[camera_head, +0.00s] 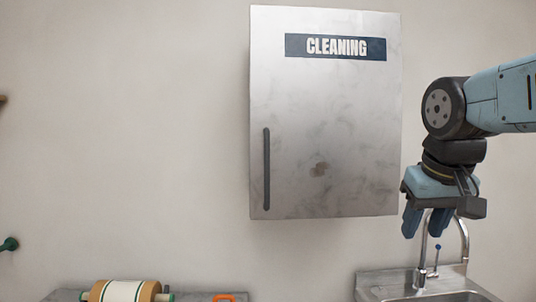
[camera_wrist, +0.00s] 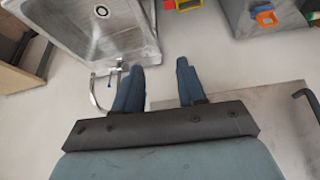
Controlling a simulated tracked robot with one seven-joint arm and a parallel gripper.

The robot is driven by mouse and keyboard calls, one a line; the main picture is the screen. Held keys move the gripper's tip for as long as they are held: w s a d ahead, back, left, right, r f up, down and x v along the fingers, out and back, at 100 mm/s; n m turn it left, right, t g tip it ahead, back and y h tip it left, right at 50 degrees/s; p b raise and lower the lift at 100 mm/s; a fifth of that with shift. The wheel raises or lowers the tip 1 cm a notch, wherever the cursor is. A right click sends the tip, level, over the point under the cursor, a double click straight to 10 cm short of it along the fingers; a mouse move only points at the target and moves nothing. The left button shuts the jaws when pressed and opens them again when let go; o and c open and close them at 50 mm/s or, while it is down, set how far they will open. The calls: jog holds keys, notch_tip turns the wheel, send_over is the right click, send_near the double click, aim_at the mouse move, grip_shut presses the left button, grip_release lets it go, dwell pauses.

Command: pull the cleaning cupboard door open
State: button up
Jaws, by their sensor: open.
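The cleaning cupboard door (camera_head: 325,120) is a grey metal panel on the wall, labelled CLEANING, and looks shut. Its dark vertical handle (camera_head: 267,169) is on the left side of the door. My gripper (camera_head: 423,228) is to the right of the cupboard's lower right edge, pointing down above the sink, well apart from the handle. In the wrist view my gripper (camera_wrist: 156,75) is open, with nothing between its two blue fingers. The door's lower part (camera_wrist: 270,118) shows at the right of the wrist view, with the dark handle (camera_wrist: 309,98) at the picture edge.
A metal sink (camera_head: 420,285) with a curved tap (camera_head: 462,238) stands below my gripper. The wall left of the cupboard is mostly clear.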

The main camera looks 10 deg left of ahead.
jog(key=w+a+r+n, duration=0.1)
jog(key=w+a+r, duration=0.2)
jog(key=a+r, duration=0.4)
jog(key=w+a+r+n, duration=0.1)
jog(key=w+a+r, duration=0.2)
jog(key=a+r, duration=0.4)
jog(key=n+g+y, duration=0.1)
jog(key=n, duration=0.1)
send_near(268, 146)
jog(key=x, duration=1.1)
jog(key=shift+a+f, duration=0.15)
jog(key=shift+f, duration=0.2)
grip_shut()
